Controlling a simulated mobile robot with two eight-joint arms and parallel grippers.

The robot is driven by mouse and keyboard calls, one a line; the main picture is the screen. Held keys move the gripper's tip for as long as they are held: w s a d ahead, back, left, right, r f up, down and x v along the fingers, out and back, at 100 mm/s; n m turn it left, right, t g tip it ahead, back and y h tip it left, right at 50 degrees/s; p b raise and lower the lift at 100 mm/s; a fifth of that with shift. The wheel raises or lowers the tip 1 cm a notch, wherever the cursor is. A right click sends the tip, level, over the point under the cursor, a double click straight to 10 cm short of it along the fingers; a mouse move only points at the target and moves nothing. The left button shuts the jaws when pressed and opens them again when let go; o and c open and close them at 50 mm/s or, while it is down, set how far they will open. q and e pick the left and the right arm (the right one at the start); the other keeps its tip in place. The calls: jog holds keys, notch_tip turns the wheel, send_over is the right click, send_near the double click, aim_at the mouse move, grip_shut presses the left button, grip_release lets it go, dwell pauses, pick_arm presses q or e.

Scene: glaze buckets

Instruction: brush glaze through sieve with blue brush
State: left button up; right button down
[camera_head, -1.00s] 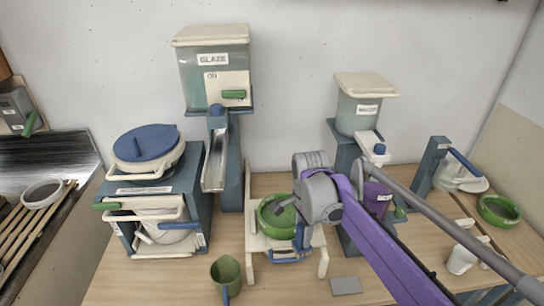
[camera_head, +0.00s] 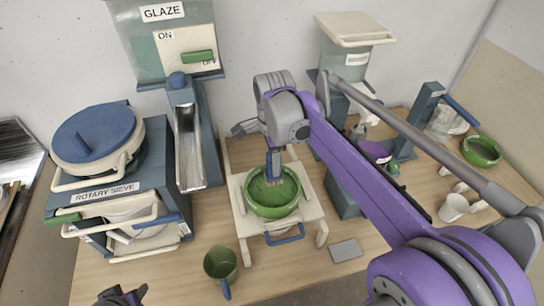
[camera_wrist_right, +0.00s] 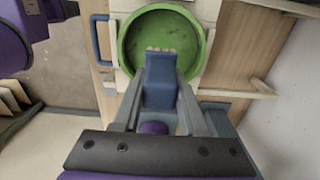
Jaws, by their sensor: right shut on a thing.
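A round green sieve (camera_head: 252,205) sits on a cream stand (camera_head: 306,209) in the middle of the table, with green glaze-coloured material inside. It also fills the top of the right wrist view (camera_wrist_right: 126,45). My right gripper (camera_head: 273,150) is over its far side and shut on the blue brush (camera_wrist_right: 160,82). The brush points down, its pale bristles (camera_wrist_right: 160,51) over the inside of the sieve; whether they touch the surface I cannot tell. My left gripper (camera_head: 122,297) shows partly at the bottom left edge, away from the sieve; its jaws are unclear.
A rotary sieve unit (camera_head: 112,191) stands left, a glaze dispenser (camera_head: 168,45) with a metal chute behind. A green mug (camera_head: 220,264) is front left of the stand. A grey plate (camera_head: 345,250), a white cup (camera_head: 453,207) and a green bowl (camera_head: 481,151) lie right.

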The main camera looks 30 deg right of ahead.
aim_at(273, 178)
pick_arm(q)
jog(key=shift+s+f+b, duration=0.35)
jog(key=shift+f+b, duration=0.2)
jog(key=shift+f, duration=0.35)
jog(key=shift+s+f+b, duration=0.4)
jog(key=shift+f+b, duration=0.15)
jog(key=shift+f, duration=0.3)
jog(key=shift+s+f+b, duration=0.35)
jog(key=shift+f+b, duration=0.2)
jog(key=shift+f, duration=0.35)
pick_arm(e)
jog(key=shift+w+f, duration=0.1)
jog(key=shift+f, duration=3.6)
pick_arm(q)
jog(key=shift+s+f+g, duration=0.2)
jog(key=shift+f+g, duration=0.1)
jog(key=shift+f, duration=0.05)
pick_arm(e)
jog(key=shift+f, duration=0.45)
jog(key=shift+s+d, duration=0.25)
jog(key=shift+d, duration=0.6)
jog(key=shift+s+d, duration=0.2)
jog(key=shift+d, duration=0.65)
